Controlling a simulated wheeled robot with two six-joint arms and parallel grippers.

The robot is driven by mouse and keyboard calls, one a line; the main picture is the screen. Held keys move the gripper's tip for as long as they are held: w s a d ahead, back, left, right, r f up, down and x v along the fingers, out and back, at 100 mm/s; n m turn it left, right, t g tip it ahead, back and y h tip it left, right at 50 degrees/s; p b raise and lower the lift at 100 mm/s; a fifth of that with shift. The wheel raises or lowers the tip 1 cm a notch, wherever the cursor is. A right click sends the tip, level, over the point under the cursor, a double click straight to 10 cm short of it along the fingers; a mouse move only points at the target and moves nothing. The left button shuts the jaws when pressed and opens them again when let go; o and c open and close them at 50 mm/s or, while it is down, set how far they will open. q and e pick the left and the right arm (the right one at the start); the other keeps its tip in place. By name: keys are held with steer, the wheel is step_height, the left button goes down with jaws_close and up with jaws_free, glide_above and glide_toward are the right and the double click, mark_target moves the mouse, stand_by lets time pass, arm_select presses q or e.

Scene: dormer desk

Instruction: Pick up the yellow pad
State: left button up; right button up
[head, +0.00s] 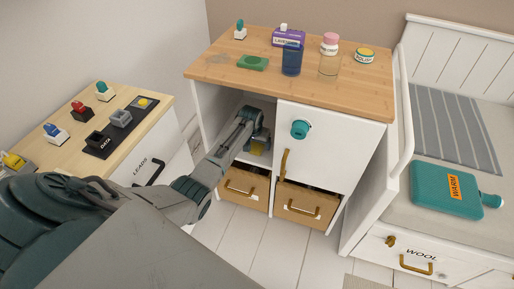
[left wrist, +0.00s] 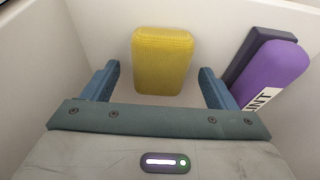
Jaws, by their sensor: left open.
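The yellow pad (left wrist: 162,60) is a rounded block in the left wrist view, inside a white-walled compartment. It lies beyond my open left gripper (left wrist: 160,85), roughly centred between the two blue fingers, with a gap on each side. In the head view my left gripper (head: 258,138) reaches into the open cubby of the white cabinet, and a bit of the yellow pad (head: 257,149) shows by its fingers. My right gripper is not in view.
A purple object (left wrist: 272,72) with a dark part leans at the right in the compartment. The cubby's white walls are close. The cabinet door (head: 325,140) is right of my arm, and wooden drawers (head: 243,188) are below. A blue cup (head: 291,60) and several items stand on top.

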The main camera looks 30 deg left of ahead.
arm_select(q)
steer(key=shift+f, duration=0.2)
stand_by(0.6)
steer(key=c, duration=1.1)
